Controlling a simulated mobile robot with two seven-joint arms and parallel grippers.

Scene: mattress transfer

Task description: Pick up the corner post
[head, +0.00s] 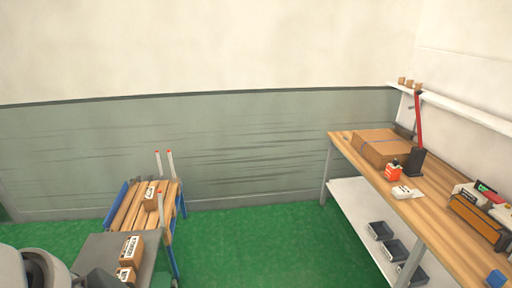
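I cannot tell for sure which thing is the corner post. Two thin pale upright posts (170,164) with red tips stand at the back of the blue-framed cart (122,197) at the left. Another pale upright piece (162,207) stands nearer, at the cart's right side. None of them is held by a gripper in view. A rounded grey shape at the lower left edge may be part of my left arm. Neither gripper shows, so their state and distance from the posts are hidden.
A cardboard box (151,198) sits on the cart's wooden slats. A grey surface (98,250) with small boxes (131,247) stands in front. A wooden workbench (432,205) with a large box (382,146) stands at the right. Green floor (255,240) between is clear.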

